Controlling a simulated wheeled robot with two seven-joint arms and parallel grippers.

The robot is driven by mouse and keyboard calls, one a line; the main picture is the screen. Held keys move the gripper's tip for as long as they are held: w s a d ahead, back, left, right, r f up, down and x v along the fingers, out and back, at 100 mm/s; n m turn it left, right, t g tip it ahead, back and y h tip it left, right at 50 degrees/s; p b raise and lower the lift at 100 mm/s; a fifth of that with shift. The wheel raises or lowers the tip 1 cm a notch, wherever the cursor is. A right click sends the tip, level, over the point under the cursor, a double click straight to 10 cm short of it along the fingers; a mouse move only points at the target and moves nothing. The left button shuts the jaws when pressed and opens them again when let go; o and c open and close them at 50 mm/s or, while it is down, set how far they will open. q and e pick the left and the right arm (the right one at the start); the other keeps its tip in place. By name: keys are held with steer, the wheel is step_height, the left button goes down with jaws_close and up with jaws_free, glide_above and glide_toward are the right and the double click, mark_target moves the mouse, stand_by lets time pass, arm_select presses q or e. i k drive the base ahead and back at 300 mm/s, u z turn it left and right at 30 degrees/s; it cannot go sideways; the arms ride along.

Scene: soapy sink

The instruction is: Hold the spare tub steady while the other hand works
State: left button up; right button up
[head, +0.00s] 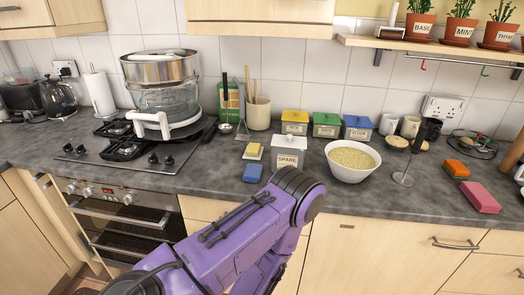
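Neither of my grippers shows in the head view, and no gripper is seen on the tub.
A yellow sponge (253,150) and a blue sponge (252,173) lie left of the tub. A whisk-like tool (404,178) stands right of the bowl. Some counter at the right front is clear.

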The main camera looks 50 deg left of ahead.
mark_target(281, 156)
steer(key=u, duration=1.3)
